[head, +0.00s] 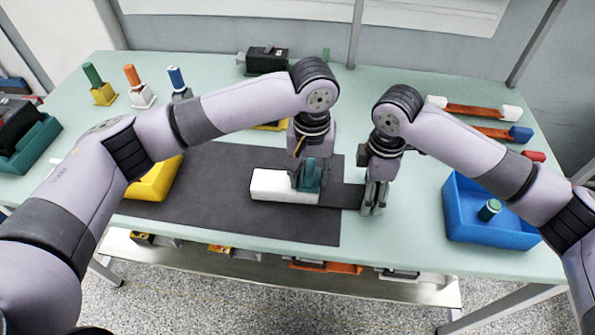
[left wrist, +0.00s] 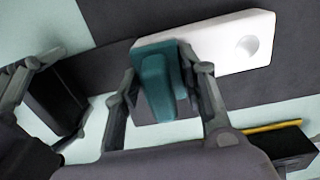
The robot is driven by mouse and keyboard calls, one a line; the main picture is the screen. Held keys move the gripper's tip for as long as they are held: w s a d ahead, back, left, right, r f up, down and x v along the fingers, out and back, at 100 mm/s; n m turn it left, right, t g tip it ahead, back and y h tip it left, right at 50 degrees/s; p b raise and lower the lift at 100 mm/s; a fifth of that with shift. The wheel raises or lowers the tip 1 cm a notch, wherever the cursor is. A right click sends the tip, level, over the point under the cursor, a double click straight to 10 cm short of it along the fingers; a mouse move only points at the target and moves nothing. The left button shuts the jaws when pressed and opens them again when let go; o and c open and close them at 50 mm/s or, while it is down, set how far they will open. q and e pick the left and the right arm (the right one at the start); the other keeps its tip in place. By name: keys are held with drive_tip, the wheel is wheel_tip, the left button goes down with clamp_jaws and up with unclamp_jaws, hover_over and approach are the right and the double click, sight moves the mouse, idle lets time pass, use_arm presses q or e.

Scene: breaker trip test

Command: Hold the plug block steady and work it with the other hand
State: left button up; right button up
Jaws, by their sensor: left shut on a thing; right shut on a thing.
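A long white block (head: 270,187) lies on the dark mat and also shows in the left wrist view (left wrist: 235,42). A teal piece (left wrist: 157,85) is at one end of it. My left gripper (head: 308,185) is shut on the teal piece from above, with one finger on each side in the left wrist view. My right gripper (head: 374,205) is just right of the mat, low over the table, shut on a dark piece (left wrist: 52,100). A dark flat strip (head: 342,195) runs between the white block and my right gripper. Whether they are joined is unclear.
A blue bin (head: 475,238) with a green-topped piece (head: 489,209) stands right. Several coloured-handled pieces stand at back left. A black device (head: 266,60) is at the back. The mat's front is clear.

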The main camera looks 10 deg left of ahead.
use_arm(q)
drive_tip(key=shift+a+r, duration=0.15)
drive_tip(key=shift+r, duration=3.95)
use_arm(e)
drive_tip(key=o, duration=1.6)
drive_tip(key=shift+o, duration=0.2)
drive_tip(key=shift+r, duration=0.1)
wheel_tip(320, 180, up, 12)
drive_tip(key=shift+f, duration=0.25)
drive_tip(key=shift+r, duration=0.15)
